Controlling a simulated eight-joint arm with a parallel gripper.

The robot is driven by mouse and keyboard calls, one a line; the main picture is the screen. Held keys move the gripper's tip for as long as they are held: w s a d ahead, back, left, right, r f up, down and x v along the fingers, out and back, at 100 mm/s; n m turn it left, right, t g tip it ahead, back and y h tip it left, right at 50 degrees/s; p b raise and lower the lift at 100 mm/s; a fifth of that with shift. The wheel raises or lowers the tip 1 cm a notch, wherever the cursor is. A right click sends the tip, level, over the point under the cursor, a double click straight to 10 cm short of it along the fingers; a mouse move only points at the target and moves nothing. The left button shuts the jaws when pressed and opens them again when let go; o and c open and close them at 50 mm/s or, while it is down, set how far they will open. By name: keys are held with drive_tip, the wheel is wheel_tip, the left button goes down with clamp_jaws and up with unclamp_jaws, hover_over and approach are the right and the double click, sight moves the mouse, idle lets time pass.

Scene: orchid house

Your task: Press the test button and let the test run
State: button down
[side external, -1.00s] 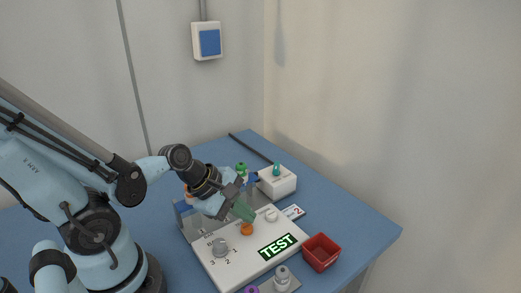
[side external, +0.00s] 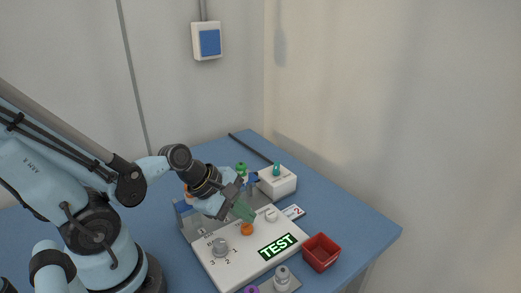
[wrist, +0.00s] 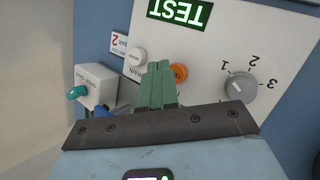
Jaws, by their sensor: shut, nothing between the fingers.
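A white control panel (side external: 217,265) lies on the blue table, with a display (side external: 277,245) lit green that reads TEST; the display also shows in the wrist view (wrist: 179,11). The panel carries an orange button (side external: 247,229), a white button (side external: 271,215) and a grey knob (side external: 220,247) marked 1, 2, 3. My gripper (side external: 246,215) is shut and empty, its green fingers low over the panel between the two buttons. In the wrist view the fingertips (wrist: 158,68) partly overlap the orange button's (wrist: 180,72) left edge. I cannot tell whether they touch it.
A white box (side external: 277,184) with a teal knob stands behind the panel. A red open tray (side external: 321,252) is to its right. A capped vial (side external: 282,278) stands at the front. A card marked 2 (side external: 293,212) lies beside the panel. The table's right side is clear.

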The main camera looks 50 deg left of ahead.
sight(245, 228)
drive_tip(key=shift+f, duration=0.1)
drive_tip(key=shift+f, duration=0.35)
drive_tip(key=shift+s+f, duration=0.1)
drive_tip(key=shift+f, duration=0.4)
idle(1.0)
drive_tip(key=shift+r, duration=0.9)
drive_tip(key=shift+r, duration=2.55)
